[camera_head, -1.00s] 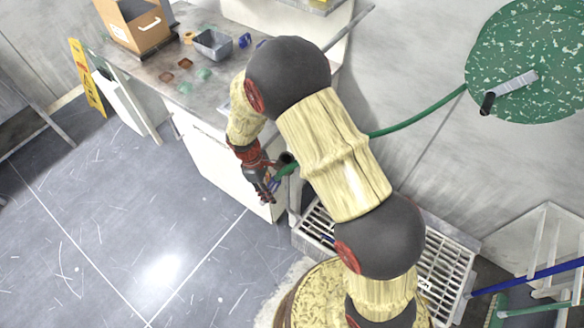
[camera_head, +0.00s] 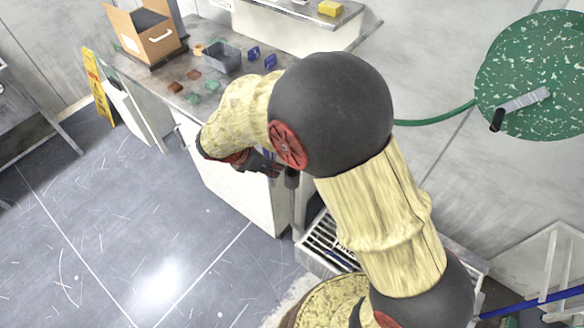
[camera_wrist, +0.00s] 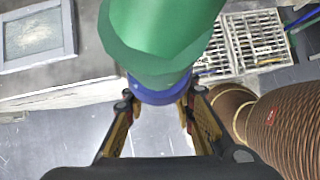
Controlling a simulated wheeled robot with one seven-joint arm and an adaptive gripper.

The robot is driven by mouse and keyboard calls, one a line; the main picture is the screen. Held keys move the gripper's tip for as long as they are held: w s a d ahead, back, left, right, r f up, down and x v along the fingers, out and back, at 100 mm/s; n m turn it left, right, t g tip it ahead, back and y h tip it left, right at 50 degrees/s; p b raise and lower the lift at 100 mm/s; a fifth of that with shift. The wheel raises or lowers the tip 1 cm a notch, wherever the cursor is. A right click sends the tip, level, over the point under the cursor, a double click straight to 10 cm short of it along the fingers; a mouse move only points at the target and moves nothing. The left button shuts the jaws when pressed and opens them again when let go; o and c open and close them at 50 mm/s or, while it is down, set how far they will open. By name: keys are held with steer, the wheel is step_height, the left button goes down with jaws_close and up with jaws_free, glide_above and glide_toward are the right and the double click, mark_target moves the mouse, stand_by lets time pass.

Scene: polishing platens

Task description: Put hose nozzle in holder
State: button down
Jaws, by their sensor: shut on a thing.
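The hose nozzle fills the top middle of the wrist view, with a wide green body (camera_wrist: 160,35) and a blue ring (camera_wrist: 160,94) at its near end. My gripper (camera_wrist: 158,106) is shut on it, with one finger on each side of the blue part. In the head view my gripper (camera_head: 258,161) is at the counter's front edge, partly hidden by my arm, and the nozzle cannot be made out. A short dark cylinder (camera_head: 292,178) shows beside the gripper at the counter's corner; I cannot tell whether it is the holder.
A green hose (camera_head: 435,119) runs from behind my arm to the speckled green disc (camera_head: 535,65) on the wall. The counter (camera_head: 150,72) carries a cardboard box (camera_head: 150,38), a grey bin (camera_head: 222,58) and small coloured pieces. A floor grate (camera_head: 325,245) lies below. Open floor is at left.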

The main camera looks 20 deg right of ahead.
steer(key=w+d+b, duration=0.1)
steer(key=w+d, duration=0.5)
steer(key=d, duration=0.2)
step_height(320, 180, down, 12)
steer(key=b, duration=0.5)
steer(key=shift+w+d+r, duration=0.15)
steer(key=shift+d, duration=0.15)
steer(key=c, duration=1.5)
jaws_free()
steer(key=shift+r, duration=0.1)
